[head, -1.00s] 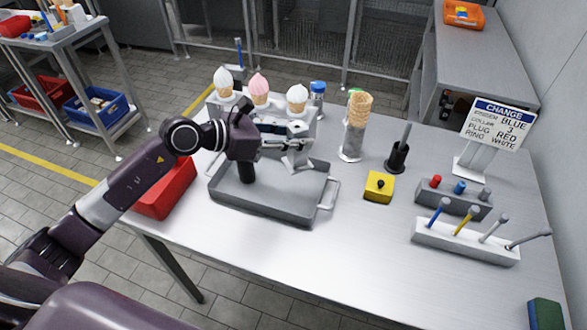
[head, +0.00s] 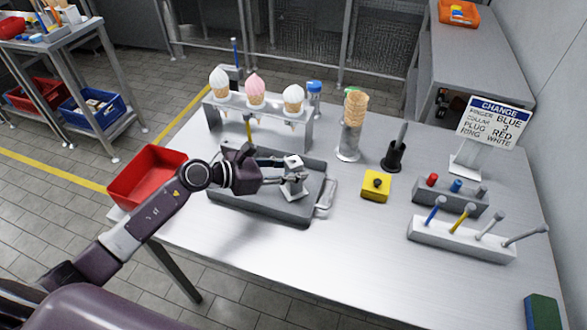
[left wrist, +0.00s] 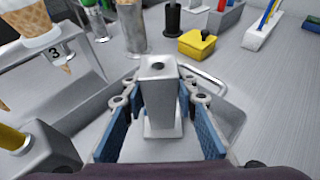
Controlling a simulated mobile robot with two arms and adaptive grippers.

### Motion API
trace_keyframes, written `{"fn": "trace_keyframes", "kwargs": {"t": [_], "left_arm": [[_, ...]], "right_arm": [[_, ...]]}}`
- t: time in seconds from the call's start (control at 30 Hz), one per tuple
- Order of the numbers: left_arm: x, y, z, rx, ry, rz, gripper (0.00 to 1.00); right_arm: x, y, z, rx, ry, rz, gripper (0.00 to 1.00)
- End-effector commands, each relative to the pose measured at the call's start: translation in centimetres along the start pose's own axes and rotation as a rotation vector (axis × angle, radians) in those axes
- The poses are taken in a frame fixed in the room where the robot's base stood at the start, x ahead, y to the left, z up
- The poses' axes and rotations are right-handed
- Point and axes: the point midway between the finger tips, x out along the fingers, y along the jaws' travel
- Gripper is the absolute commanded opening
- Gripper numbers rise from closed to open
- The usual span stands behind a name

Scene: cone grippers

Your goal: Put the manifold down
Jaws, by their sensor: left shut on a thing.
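The manifold is a pale grey metal block with a hole in its top and a wider foot (head: 293,165). My left gripper (head: 282,180) is shut on it and holds it upright, low over the right part of the grey tray (head: 255,208). In the left wrist view the manifold (left wrist: 160,95) stands between the two blue-padded fingers of the left gripper (left wrist: 160,125). Whether its foot touches the tray floor I cannot tell. My right gripper is not in view.
A rack (head: 262,125) with three ice cream cones stands behind the tray. A red bin (head: 145,180) sits at its left. A stack of cones (head: 352,125), a yellow box (head: 376,186) and peg blocks (head: 463,238) stand to the right. The front of the table is clear.

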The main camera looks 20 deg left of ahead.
Motion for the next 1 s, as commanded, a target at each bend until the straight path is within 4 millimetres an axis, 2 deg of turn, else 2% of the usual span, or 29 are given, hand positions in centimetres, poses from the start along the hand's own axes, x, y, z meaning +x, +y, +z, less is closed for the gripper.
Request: {"fn": "trace_keyframes", "kwargs": {"t": [0.1,0.13,0.3,0.67,0.87,1.0], "left_arm": [[0.1,0.0,-0.3,0.001,-0.001,0.0,0.0],[0.1,0.0,-0.3,0.0,0.0,-0.001,0.28],[0.1,0.0,-0.2,0.0,0.0,-0.001,0.44],[-0.1,0.0,0.3,0.0,0.0,0.0,0.44],[-2.9,0.0,-0.3,0.004,0.004,0.0,0.44],[-5.8,0.0,-0.5,0.002,0.007,0.0,0.44]], "right_arm": [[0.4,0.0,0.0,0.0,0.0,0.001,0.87],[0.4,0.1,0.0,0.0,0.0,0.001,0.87],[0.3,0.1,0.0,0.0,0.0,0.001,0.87],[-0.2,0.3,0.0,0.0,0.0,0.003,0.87],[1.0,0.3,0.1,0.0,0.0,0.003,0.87],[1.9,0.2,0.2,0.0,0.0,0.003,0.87]]}}
